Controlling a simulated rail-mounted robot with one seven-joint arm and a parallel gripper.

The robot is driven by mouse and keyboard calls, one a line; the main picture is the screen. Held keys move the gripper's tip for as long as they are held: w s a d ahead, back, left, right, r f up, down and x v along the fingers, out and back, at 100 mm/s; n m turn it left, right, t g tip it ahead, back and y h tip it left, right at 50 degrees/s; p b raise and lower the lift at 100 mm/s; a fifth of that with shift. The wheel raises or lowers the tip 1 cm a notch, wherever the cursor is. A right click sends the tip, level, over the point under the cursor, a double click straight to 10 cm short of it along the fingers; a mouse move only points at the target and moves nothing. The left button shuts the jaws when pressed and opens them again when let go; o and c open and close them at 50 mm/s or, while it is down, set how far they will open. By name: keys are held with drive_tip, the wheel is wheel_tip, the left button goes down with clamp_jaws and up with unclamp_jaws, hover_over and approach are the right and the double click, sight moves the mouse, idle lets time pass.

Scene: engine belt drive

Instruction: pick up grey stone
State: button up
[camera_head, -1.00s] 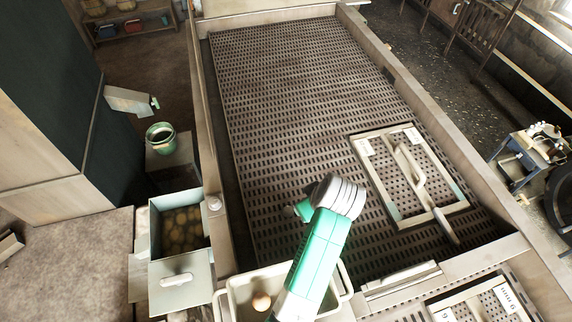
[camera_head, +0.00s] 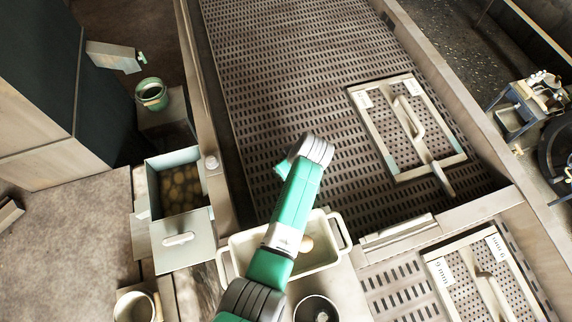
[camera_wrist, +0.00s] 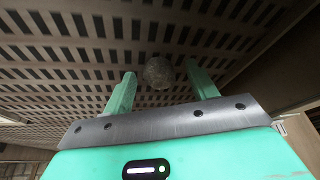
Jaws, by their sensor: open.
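A rounded grey stone (camera_wrist: 159,73) lies on the slotted grating in the wrist view, in line with the gap between my fingers. My gripper (camera_wrist: 160,80) is open, one finger on each side of that gap, with nothing held. I cannot tell how far the fingertips are from the stone. In the head view my arm reaches over the near part of the slotted bed (camera_head: 290,70). The stone and my fingertips cannot be made out there.
A framed screen with a handle (camera_head: 456,153) lies on the bed at right. A pale tray (camera_head: 236,258) with a light round object (camera_head: 306,244) sits under my arm.

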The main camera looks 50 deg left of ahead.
drive_tip(key=c, duration=1.1)
wheel_tip(320, 180, up, 10)
drive_tip(key=shift+b, duration=0.4)
